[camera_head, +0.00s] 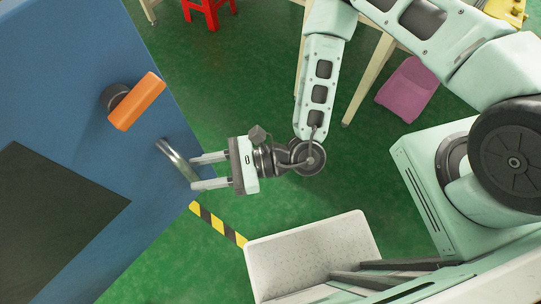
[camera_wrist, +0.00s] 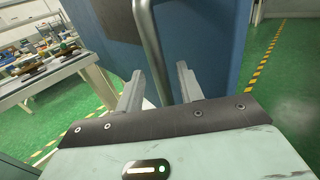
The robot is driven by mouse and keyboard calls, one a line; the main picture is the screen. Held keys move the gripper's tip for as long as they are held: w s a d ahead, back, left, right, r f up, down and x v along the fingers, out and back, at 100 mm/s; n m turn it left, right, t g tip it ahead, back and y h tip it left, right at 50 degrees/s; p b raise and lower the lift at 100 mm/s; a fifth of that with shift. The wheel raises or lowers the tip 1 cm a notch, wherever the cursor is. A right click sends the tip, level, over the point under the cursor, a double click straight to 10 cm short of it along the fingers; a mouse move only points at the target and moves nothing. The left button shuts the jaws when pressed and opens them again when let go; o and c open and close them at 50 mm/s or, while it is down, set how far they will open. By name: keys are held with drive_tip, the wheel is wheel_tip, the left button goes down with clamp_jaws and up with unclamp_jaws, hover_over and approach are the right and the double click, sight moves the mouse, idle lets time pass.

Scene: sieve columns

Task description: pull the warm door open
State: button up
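The blue door (camera_head: 95,75) fills the left of the head view. It also shows in the wrist view (camera_wrist: 205,40), behind the fingers. A curved grey metal bar handle (camera_head: 176,158) stands out from it; in the wrist view the bar (camera_wrist: 153,50) runs down between my fingertips. My gripper (camera_head: 193,172) is open, with its fingers pointing left at the handle. In the wrist view the gripper (camera_wrist: 160,82) has a finger on each side of the bar, with visible gaps. Whether either finger touches the bar I cannot tell.
An orange block (camera_head: 137,101) on a dark round mount sticks out from the blue surface, above the handle. A dark panel (camera_head: 55,215) is at lower left. A table with items (camera_wrist: 50,75) stands left in the wrist view. Green floor (camera_head: 215,100) is open between.

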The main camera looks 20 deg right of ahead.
drive_tip(key=s+d+b, duration=0.1)
drive_tip(key=d+b, duration=0.1)
drive_tip(key=d, duration=1.2)
drive_tip(key=shift+s+d, duration=0.15)
drive_tip(key=shift+d, duration=0.05)
drive_tip(key=s+d+r+n+g+h, duration=0.25)
drive_tip(key=r+n+g+h, duration=0.3)
drive_tip(key=n, duration=0.35)
drive_tip(key=s+d+r+n+g+h, duration=0.1)
drive_tip(key=s+r+n+g+h, duration=0.45)
drive_tip(key=n, duration=0.45)
drive_tip(key=w+d+r+n+t+h, duration=0.2)
drive_tip(key=w+r+n+t+h, duration=0.4)
drive_tip(key=w+r+n+t, duration=0.1)
drive_tip(key=shift+w+d+r+n+t, duration=0.35)
drive_tip(key=shift+w+t, duration=0.25)
drive_tip(key=shift+t, duration=0.6)
drive_tip(key=shift+f, duration=0.1)
